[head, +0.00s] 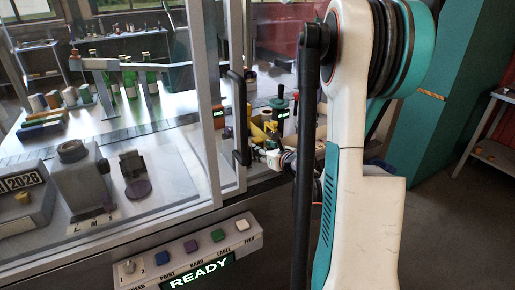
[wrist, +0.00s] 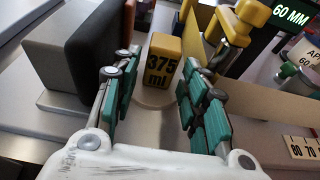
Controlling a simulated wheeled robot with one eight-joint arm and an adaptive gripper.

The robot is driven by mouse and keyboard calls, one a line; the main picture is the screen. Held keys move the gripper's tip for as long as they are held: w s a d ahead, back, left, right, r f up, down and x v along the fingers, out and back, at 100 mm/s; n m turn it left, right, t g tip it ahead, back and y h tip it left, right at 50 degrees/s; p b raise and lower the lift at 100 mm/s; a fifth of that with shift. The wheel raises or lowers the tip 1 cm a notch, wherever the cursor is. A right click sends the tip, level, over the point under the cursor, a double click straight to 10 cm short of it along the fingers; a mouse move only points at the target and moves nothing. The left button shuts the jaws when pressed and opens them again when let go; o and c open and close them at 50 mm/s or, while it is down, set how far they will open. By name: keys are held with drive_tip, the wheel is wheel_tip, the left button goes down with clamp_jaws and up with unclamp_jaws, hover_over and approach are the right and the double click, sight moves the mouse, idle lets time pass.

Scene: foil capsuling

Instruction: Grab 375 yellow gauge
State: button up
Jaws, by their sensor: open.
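The yellow gauge marked "375 ml" (wrist: 161,62) is a small block standing upright on a grey surface. In the wrist view it lies ahead of my gripper (wrist: 153,88), centred between the two teal-padded fingers. The fingers are open, one on each side of it, with a visible gap; I cannot tell how far the block reaches in between the fingertips. In the head view my arm hides most of the gripper, and the gauge cannot be made out for certain among the yellow parts there.
On the right are a yellow-handled post (wrist: 234,28), a "60 MM" display (wrist: 291,13) and a numbered scale (wrist: 300,146). In the head view a glass-panelled frame (head: 205,100) and a button panel reading "READY" (head: 190,258) stand left of my arm.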

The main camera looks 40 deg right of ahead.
sight(260, 145)
drive_tip(key=x, duration=0.1)
drive_tip(key=b+x, duration=0.1)
drive_tip(key=x, duration=0.2)
drive_tip(key=shift+w+d+r, duration=0.15)
drive_tip(key=shift+w+r, duration=0.1)
drive_tip(key=shift+w, duration=0.25)
drive_tip(key=c, duration=0.9)
drive_tip(key=shift+r, duration=0.15)
drive_tip(key=shift+c, duration=0.2)
